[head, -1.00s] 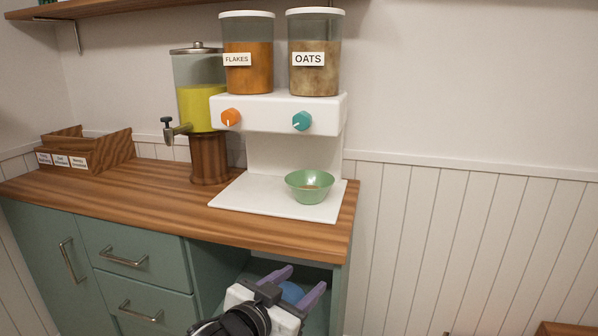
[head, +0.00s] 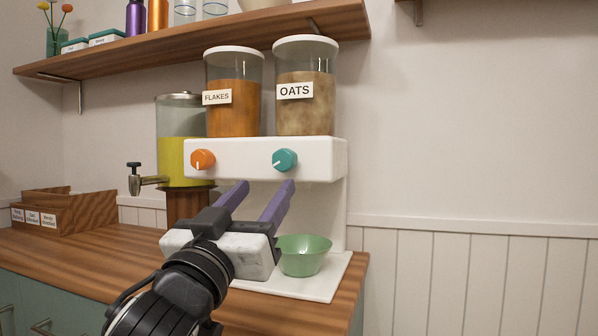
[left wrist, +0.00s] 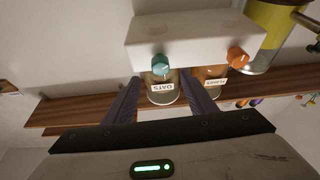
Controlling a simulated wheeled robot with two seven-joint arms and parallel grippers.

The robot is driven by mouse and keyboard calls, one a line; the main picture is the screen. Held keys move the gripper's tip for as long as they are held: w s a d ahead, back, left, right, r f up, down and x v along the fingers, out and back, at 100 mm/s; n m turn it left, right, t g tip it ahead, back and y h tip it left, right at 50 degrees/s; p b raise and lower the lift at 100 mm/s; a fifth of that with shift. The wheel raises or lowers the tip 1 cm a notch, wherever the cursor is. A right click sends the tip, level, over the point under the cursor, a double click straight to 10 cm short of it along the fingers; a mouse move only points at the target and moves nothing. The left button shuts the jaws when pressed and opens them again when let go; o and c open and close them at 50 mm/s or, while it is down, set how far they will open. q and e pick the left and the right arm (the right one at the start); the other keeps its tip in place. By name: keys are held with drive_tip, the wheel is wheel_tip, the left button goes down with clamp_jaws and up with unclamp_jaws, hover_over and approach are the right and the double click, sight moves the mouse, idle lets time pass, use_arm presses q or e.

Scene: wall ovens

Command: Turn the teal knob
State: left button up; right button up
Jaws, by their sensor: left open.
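The teal knob (head: 285,160) is on the right of the white dispenser's front (head: 235,160), below the jar labelled OATS (head: 306,88). In the left wrist view the teal knob (left wrist: 160,63) shows upside down between and beyond my fingers. My left gripper (head: 263,187) is open, its two purple fingers pointing up just below the dispenser front, apart from the knob in the picture. It also shows in the left wrist view (left wrist: 162,90), with nothing between its fingers that it holds. My right gripper is not in view.
An orange knob (head: 203,160) sits left on the same front, under the FLAKES jar (head: 234,95). A green bowl (head: 303,254) stands on the dispenser base. A juice dispenser (head: 180,140) stands to the left. A wooden shelf (head: 190,50) hangs above; the right wall side is clear.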

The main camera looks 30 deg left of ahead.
sight(282, 164)
use_arm(q)
drive_tip(key=x, duration=1)
drive_tip(key=shift+s+r, duration=0.15)
drive_tip(key=c, duration=1)
